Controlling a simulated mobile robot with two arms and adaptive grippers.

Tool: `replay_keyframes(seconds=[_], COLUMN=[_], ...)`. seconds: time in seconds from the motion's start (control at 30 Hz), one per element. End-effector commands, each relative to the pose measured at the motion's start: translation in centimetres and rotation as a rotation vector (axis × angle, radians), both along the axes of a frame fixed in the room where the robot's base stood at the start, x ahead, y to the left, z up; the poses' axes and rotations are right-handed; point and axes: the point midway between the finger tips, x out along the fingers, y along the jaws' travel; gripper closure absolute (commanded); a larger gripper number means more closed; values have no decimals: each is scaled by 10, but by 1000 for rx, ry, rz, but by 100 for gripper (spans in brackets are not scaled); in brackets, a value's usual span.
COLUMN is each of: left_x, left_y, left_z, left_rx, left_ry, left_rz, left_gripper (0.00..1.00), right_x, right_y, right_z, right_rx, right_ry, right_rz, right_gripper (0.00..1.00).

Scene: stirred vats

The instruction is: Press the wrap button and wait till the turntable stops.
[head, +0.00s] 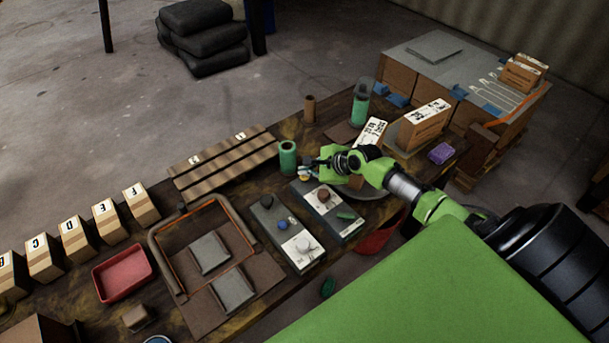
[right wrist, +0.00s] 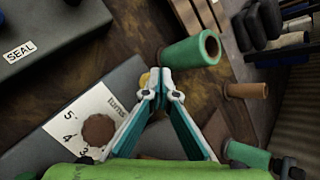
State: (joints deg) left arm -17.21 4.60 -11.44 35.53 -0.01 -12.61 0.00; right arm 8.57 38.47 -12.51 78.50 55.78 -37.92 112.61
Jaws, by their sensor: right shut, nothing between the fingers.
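The grey control panel (head: 329,219) with a brown dial (head: 324,194) lies on the bench. In the right wrist view the dial (right wrist: 99,130) sits on a white plate marked TURNS with numbers. A small yellow piece (right wrist: 145,79), perhaps the wrap button, shows at the panel's far end, partly hidden by a finger. My right gripper (head: 306,168) is shut and empty, its fingertips at that end; I cannot tell whether they touch the yellow piece. The round grey turntable (head: 372,192) is partly hidden under my right arm. My left gripper is not in view.
A green roll (head: 288,158) stands close to my right fingertips. A second panel (head: 270,215) with a blue knob lies to the left. Cartons (head: 424,125) stand at the right. A wire frame (head: 222,203) and red tray (head: 124,273) occupy the left bench.

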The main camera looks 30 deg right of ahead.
Motion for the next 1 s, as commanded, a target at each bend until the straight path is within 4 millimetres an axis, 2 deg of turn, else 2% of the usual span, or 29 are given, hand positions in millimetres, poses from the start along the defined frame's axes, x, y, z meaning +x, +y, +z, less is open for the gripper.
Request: replay_keyframes(seconds=[1.0], left_x=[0], left_y=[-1], left_z=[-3], left_rx=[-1], left_ry=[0], left_rz=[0], left_gripper=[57], right_x=[0], right_y=[-1], right_z=[-8], right_rx=[0], right_ry=[-1], right_rz=[-1], right_gripper=[100])
